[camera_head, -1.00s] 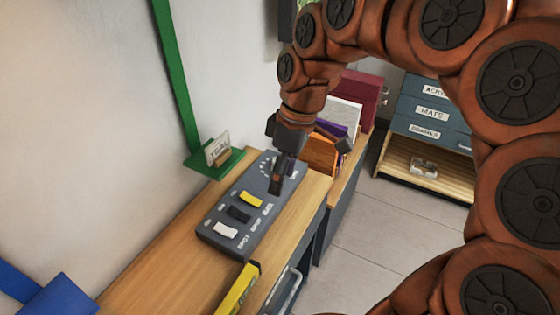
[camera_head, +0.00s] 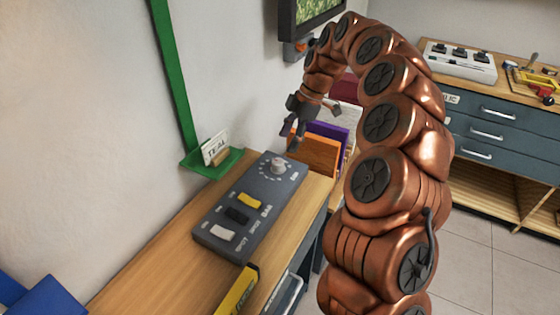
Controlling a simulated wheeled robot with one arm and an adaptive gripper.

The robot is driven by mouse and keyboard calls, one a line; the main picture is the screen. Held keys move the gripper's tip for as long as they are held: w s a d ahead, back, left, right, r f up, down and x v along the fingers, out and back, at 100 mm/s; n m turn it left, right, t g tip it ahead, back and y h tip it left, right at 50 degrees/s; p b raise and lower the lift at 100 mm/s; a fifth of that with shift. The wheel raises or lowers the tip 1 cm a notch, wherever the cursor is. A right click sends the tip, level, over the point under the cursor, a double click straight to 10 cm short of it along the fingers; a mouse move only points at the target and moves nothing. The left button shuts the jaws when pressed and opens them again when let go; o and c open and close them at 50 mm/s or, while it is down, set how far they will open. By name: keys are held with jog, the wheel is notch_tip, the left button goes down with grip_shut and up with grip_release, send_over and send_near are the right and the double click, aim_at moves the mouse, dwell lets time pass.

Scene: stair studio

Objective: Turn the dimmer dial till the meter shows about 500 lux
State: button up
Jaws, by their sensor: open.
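The dimmer dial (camera_head: 278,166) is a pale round knob with a ring of white marks, at the far end of a dark grey control box (camera_head: 215,207). The box lies on the wooden desk top and also has a yellow, a black and a white switch. My gripper (camera_head: 312,128) is open and empty, raised above and beyond the dial, apart from it. No lux meter that I can make out shows a reading.
A green stand with a small card (camera_head: 215,148) is against the wall. Orange and purple folders (camera_head: 318,152) stand beyond the box, below my gripper. A yellow item (camera_head: 236,292) lies at the front edge. A screen (camera_head: 308,14) hangs on the wall. Blue-grey drawers (camera_head: 490,135) stand at right.

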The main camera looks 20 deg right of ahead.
aim_at(279, 161)
jog(key=shift+p+x, duration=0.7)
jog(key=shift+x, duration=3.25)
jog(key=c, duration=1.1)
jog(key=shift+f+m+b, duration=0.1)
jog(key=shift+m+b, duration=0.2)
jog(key=shift+b, duration=0.1)
jog(key=shift+c, duration=0.2)
